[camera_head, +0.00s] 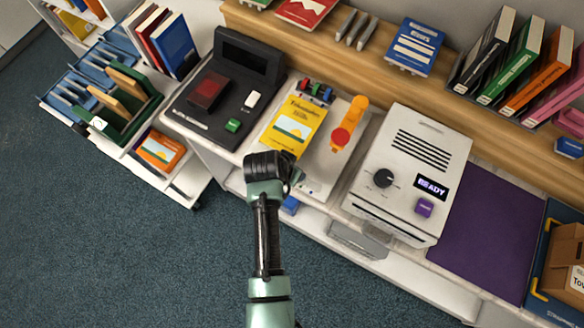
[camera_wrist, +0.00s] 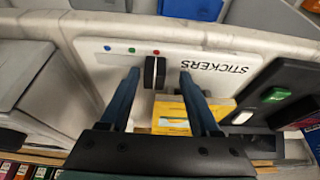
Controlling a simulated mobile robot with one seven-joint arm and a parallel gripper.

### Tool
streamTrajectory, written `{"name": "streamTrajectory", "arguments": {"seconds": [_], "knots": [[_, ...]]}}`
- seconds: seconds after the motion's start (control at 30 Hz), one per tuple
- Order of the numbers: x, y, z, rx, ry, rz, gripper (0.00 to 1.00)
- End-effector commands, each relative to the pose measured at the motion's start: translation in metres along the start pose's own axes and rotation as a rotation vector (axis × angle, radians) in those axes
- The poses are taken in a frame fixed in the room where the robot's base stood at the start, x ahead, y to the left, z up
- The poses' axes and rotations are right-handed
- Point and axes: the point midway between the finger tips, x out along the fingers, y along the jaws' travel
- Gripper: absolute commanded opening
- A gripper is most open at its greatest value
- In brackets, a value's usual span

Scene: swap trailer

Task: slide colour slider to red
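The colour slider, a black knob with a white line (camera_wrist: 154,72), sits on a white panel (camera_wrist: 98,70) marked STICKERS in the wrist view. Blue (camera_wrist: 107,48), green (camera_wrist: 132,50) and red (camera_wrist: 156,52) dots run along the panel. The knob lines up with the red dot. My gripper (camera_wrist: 160,73) is open, with one finger on each side of the knob. The left finger is close to the knob; a wider gap shows on the right. In the head view my gripper (camera_head: 272,170) is over the counter's front edge and hides the knob.
A dark terminal (camera_head: 215,95) with a green button stands to the left. A white machine reading READY (camera_head: 410,165) and a purple mat (camera_head: 485,230) are to the right. Open carpet lies in front.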

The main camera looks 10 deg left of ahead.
Motion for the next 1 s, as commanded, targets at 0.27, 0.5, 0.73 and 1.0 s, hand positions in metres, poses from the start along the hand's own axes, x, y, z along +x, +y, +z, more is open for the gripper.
{"name": "streamTrajectory", "arguments": {"seconds": [0.27,0.5,0.73,1.0], "knots": [[-0.002,0.001,0.000,0.001,0.000,0.003,0.62],[-0.028,0.001,-0.001,0.001,0.002,0.001,0.62],[-0.071,0.000,0.000,0.000,0.003,-0.001,0.62],[-0.115,0.000,-0.001,-0.001,0.003,-0.001,0.62]]}}
